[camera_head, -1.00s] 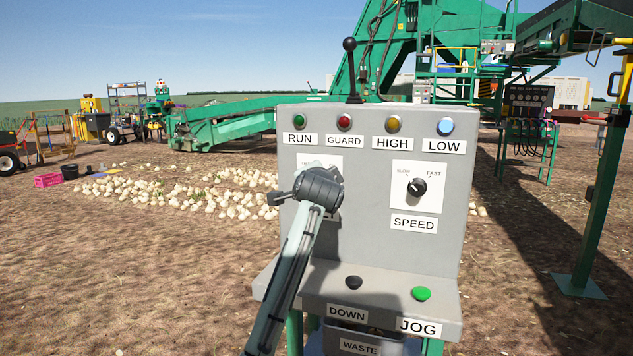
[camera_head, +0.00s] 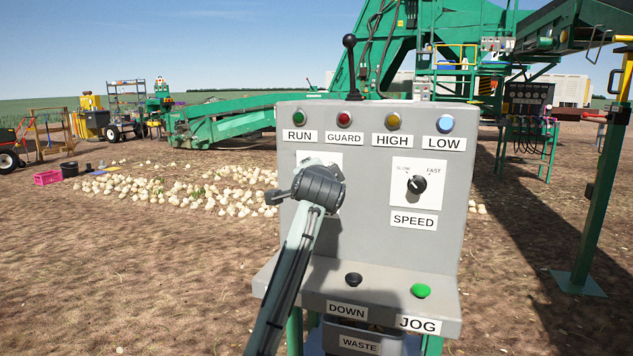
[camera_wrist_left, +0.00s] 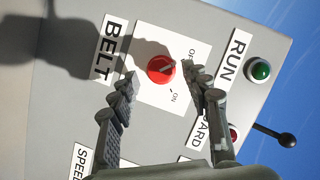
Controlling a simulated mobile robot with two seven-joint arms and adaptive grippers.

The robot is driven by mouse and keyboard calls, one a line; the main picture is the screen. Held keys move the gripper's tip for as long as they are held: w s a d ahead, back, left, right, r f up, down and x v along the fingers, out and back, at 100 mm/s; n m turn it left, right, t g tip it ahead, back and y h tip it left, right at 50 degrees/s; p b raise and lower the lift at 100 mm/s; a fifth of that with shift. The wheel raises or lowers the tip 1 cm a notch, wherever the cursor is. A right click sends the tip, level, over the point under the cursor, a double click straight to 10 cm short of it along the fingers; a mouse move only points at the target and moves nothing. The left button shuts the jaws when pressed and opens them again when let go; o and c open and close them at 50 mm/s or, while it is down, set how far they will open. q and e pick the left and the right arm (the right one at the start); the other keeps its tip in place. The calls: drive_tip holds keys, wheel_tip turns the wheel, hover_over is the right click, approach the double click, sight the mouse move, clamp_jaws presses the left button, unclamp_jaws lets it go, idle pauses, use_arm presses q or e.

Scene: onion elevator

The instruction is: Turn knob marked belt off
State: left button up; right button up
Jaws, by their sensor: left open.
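The red belt knob (camera_wrist_left: 161,70) sits on a white plate marked OFF and ON, beside the BELT label (camera_wrist_left: 109,50) in the left wrist view. Its pale pointer mark is directed roughly toward the OFF side. My left gripper (camera_wrist_left: 160,74) is open, with one finger on each side of the knob. Gaps show between the fingers and the knob in this view; depth is hard to tell. In the head view my left gripper (camera_head: 319,187) is in front of the grey control panel (camera_head: 366,250) and hides the belt knob. My right gripper is not in view.
The black SPEED knob (camera_head: 417,184) is right of my gripper. Indicator lamps line the panel top, and a black lever (camera_head: 350,68) stands above. The black DOWN button (camera_head: 354,280) and green JOG button (camera_head: 421,290) are on the lower ledge. Onions (camera_head: 235,195) lie behind left.

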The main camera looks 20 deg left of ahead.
use_arm(q)
drive_tip(key=v, duration=0.9)
drive_tip(key=shift+s, duration=0.4)
drive_tip(key=shift+d, duration=0.1)
